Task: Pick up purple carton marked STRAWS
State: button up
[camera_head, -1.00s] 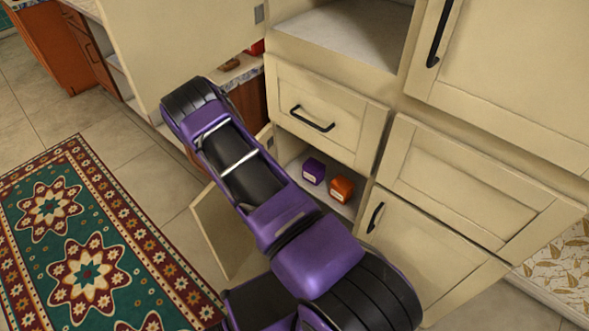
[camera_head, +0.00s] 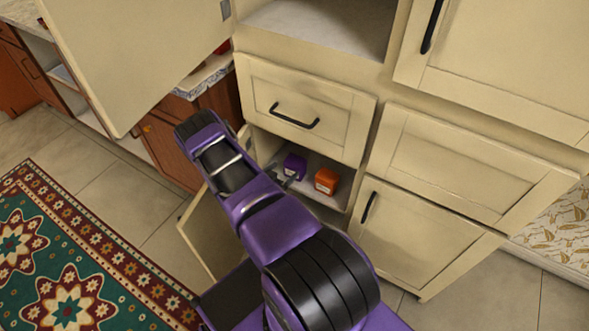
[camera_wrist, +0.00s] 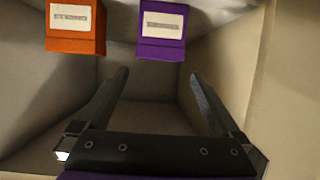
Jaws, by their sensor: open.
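The purple carton (camera_head: 295,166) stands in the open lower cabinet compartment, left of an orange carton (camera_head: 327,181). In the wrist view the purple carton (camera_wrist: 162,30) is at the top, right of the orange carton (camera_wrist: 75,27); its pale label is too small to read. My gripper (camera_wrist: 158,75) is open and empty, with the purple carton beyond its fingertips, not between them. In the head view my gripper (camera_head: 285,178) shows only partly beside the purple carton, the rest hidden by my arm.
The compartment's side walls (camera_wrist: 232,65) are close on the right. A drawer with a black handle (camera_head: 294,117) sits above the opening. An open cabinet door (camera_head: 205,235) stands at lower left. A patterned rug (camera_head: 80,255) lies on the floor.

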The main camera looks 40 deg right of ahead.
aim_at(295, 160)
jog(key=b+x, duration=0.1)
jog(key=x, duration=0.8)
jog(key=shift+w+d+f, duration=0.1)
jog(key=shift+d+f, duration=0.05)
jog(key=shift+d, duration=0.2)
jog(key=c, duration=1.1)
jog(key=shift+c, duration=0.5)
jog(key=shift+r, duration=0.2)
